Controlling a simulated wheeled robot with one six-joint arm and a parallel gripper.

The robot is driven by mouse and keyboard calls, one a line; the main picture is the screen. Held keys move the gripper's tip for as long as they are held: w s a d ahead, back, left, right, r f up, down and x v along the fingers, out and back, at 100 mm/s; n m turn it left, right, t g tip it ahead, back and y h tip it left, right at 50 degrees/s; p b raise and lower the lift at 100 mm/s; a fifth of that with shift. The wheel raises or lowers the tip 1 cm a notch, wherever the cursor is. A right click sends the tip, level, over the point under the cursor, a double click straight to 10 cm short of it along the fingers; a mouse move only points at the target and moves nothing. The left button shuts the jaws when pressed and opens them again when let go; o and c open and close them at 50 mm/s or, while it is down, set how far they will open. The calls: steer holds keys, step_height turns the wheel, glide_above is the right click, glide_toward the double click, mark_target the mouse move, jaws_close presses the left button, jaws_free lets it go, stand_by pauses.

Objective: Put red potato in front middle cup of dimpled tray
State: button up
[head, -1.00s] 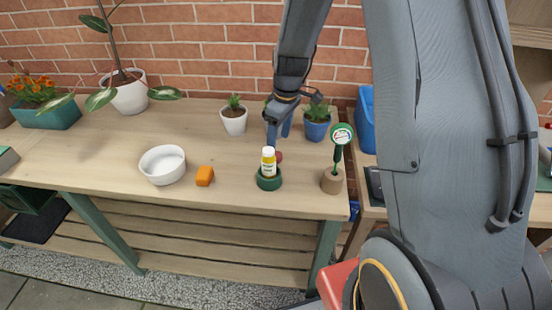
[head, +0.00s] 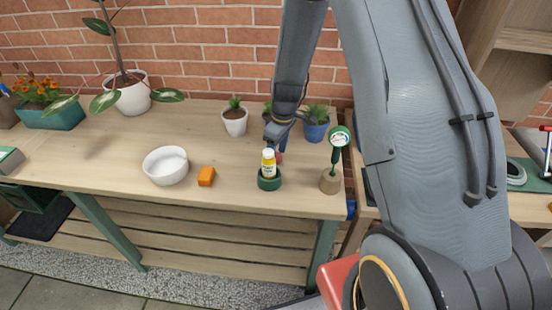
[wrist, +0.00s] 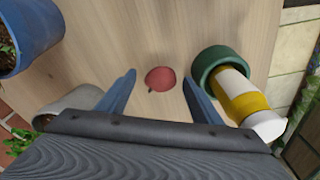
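The red potato (wrist: 160,79) is a small round dark-red thing lying on the wooden table. In the wrist view it lies between and just beyond my fingertips, touching neither. In the head view the potato (head: 279,157) is partly hidden behind the yellow bottle and beneath my gripper. My gripper (head: 277,134) points down over the table behind the bottle. In the wrist view my gripper (wrist: 159,75) has its two blue-grey fingers spread wide and holds nothing. I cannot make out the dimpled tray in either view.
A yellow-and-white bottle (head: 268,161) in a green round holder (head: 269,183) stands close to the potato. A blue plant pot (head: 316,131), white pot (head: 235,124), white bowl (head: 166,166), orange block (head: 206,176) and green-headed tool (head: 339,137) stand around. The table's left middle is clear.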

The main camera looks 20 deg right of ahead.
steer(key=c, duration=1)
steer(key=shift+r, duration=0.15)
